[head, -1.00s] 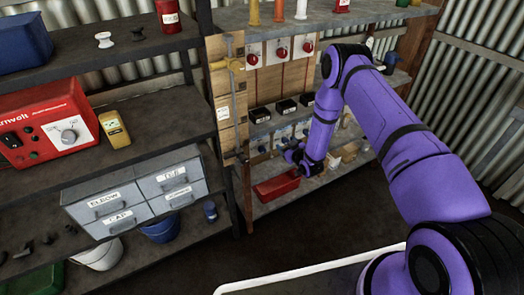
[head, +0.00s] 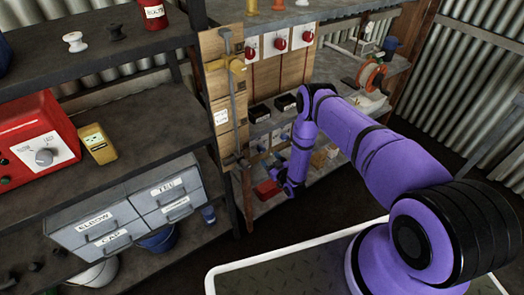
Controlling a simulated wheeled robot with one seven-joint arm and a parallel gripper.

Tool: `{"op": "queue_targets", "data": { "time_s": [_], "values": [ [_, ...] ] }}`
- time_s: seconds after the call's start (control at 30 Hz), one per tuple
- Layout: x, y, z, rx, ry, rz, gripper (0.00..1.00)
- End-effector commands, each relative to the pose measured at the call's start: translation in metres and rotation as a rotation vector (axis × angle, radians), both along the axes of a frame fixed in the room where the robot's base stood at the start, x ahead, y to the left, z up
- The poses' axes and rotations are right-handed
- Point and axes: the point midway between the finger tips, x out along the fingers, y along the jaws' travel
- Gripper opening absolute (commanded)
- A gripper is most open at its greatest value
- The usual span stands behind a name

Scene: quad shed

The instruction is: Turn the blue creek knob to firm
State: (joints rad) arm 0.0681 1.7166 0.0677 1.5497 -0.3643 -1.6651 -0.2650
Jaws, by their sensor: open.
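A row of small pale panels with blue knobs (head: 263,149) sits low on the wooden rack, under the black boxes. The knobs are tiny here, and I cannot read their labels or settings or tell which is the creek knob. My gripper (head: 279,174) hangs at the end of my purple arm, in front of the lower part of this rack and close to the panels in the picture. It is open, with nothing seen in it. My arm hides the right part of the row. Whether the gripper touches a knob cannot be told.
Three red knobs (head: 281,43) are on panels higher up. A yellow-handled valve (head: 236,66) on a pipe stands at the rack's left. A red tray (head: 266,189) lies below my gripper. A dark shelf (head: 150,120) fills the left. An orange reel (head: 371,76) is at the right.

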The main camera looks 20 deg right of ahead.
Motion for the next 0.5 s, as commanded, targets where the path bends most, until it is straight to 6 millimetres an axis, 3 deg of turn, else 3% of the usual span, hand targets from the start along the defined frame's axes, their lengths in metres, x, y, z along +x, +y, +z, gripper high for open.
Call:
{"op": "queue_targets", "data": {
  "time_s": [0.23, 0.5],
  "values": [
    [0.041, 0.013, 0.001, 0.001, -0.001, 0.001, 0.65],
    [0.063, 0.019, 0.0, 0.001, 0.0, 0.001, 0.65]
  ]
}}
